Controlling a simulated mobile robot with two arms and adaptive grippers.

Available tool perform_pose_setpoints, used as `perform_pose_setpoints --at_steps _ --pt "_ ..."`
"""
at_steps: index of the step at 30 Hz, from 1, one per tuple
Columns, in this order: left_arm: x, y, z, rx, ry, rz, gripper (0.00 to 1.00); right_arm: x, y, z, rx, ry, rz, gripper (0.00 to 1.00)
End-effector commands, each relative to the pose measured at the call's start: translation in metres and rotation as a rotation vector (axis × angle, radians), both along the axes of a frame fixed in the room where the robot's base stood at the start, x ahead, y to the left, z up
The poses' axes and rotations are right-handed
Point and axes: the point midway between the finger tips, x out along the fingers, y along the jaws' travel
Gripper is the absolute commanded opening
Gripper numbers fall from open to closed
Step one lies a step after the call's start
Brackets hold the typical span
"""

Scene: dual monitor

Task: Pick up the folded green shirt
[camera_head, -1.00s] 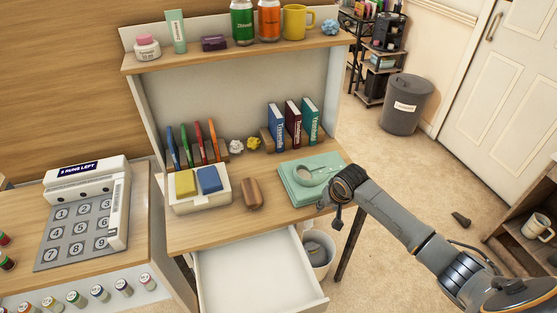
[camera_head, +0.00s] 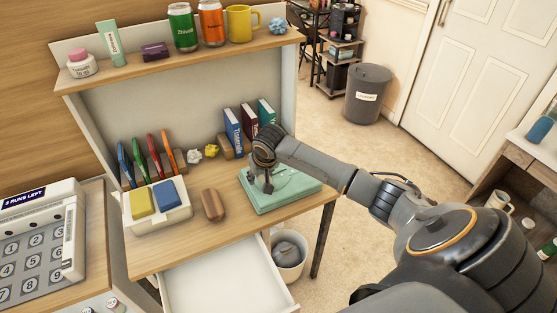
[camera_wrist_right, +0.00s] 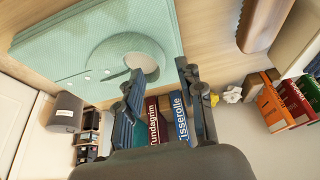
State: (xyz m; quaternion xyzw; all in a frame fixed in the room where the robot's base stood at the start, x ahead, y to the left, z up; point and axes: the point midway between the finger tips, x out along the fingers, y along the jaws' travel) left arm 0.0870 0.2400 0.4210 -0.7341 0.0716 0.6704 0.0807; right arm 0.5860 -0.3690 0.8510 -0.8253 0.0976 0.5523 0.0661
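The folded green shirt (camera_head: 300,194) lies flat near the right front edge of the desk. It also fills the upper left of the right wrist view (camera_wrist_right: 62,44). My left gripper is not in view.
Books (camera_head: 232,132) stand behind the shirt. A brown block (camera_head: 212,205) and a white tray with sponges (camera_head: 158,222) are left of it. An open drawer (camera_head: 228,283) juts out below, beside a bin (camera_head: 289,262). Cans and a yellow mug (camera_head: 239,24) stand on the shelf above.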

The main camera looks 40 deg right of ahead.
Motion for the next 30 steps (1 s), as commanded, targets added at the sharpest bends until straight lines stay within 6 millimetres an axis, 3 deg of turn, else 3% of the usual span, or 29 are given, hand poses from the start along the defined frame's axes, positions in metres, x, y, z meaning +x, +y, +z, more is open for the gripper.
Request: perform_pose_setpoints --at_steps 12,20,21,26,30 --pt "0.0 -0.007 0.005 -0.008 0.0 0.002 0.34 0.024 -0.005 -0.04 0.0 -0.001 0.0 0.38" --pt "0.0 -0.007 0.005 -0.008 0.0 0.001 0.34 0.025 -0.006 -0.044 -0.002 -0.001 0.001 0.38" --pt "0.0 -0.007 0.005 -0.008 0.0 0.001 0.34 0.025 -0.006 -0.044 -0.002 -0.001 0.001 0.36" --pt "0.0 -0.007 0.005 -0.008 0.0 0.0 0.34 0.025 -0.006 -0.044 -0.002 -0.001 0.001 0.03" --pt "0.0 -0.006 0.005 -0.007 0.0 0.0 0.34 0.025 -0.006 -0.044 -0.002 -0.001 0.001 0.0"
